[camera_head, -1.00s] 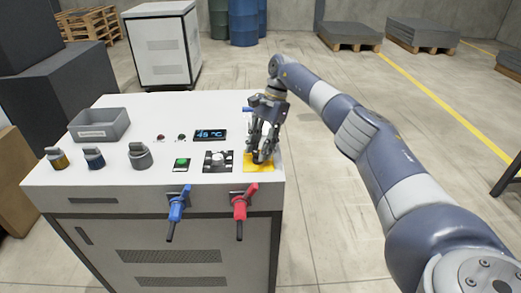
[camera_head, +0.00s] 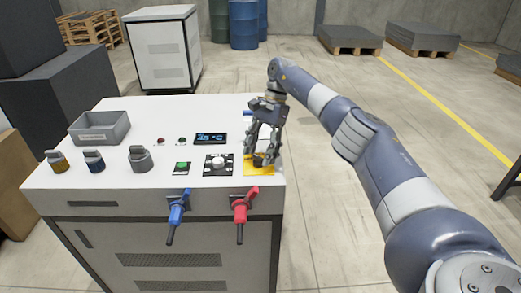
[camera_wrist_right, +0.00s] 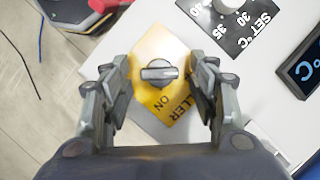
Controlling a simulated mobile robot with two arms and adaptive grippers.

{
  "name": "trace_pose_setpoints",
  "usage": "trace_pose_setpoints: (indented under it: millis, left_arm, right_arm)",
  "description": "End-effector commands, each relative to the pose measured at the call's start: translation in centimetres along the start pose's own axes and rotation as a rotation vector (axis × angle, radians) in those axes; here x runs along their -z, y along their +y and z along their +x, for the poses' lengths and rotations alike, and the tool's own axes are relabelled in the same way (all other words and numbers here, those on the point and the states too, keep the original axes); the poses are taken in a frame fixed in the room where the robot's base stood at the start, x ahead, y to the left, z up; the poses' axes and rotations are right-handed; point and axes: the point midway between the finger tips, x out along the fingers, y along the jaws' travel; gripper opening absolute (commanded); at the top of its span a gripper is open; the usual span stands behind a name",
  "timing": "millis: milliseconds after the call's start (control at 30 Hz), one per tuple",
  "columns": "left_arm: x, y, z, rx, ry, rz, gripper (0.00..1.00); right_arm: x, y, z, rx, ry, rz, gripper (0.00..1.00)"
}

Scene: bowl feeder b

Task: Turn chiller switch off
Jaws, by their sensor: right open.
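The chiller switch is a dark rotary knob (camera_wrist_right: 158,73) on a yellow plate (camera_wrist_right: 163,104) at the right front of the white machine top. In the right wrist view, the knob's grip bar lies across the picture, and the plate reads "ON" and part of "CHILLER". My right gripper (camera_head: 259,160) is open and points down over the knob. In the right wrist view its fingers (camera_wrist_right: 165,88) stand on either side of the knob, apart from it. In the head view the fingers partly hide the knob and plate. My left gripper is not in view.
A white temperature dial (camera_head: 218,162) and a green button (camera_head: 181,166) sit left of the plate. A display (camera_head: 211,138) is behind. Blue (camera_head: 176,208) and red (camera_head: 240,206) valve handles hang on the front. A grey bin (camera_head: 100,127) stands at the back left.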

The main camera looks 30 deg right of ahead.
Motion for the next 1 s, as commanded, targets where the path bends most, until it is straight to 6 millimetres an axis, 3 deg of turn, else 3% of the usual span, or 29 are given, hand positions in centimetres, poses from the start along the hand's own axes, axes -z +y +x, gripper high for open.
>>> trace_pose_setpoints:
  millis: [167, 433, 1000]
  left_arm:
    - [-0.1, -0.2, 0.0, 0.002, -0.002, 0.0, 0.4]
    - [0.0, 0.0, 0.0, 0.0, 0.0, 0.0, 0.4]
    - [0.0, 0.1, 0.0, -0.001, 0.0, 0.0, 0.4]
  right_arm:
    - [0.0, -0.1, -1.1, 0.001, 0.001, 0.001, 0.55]
    - [-0.1, -0.1, -5.3, 0.003, 0.001, 0.002, 0.55]
    - [0.0, 0.0, -7.5, 0.0, 0.001, 0.0, 0.55]
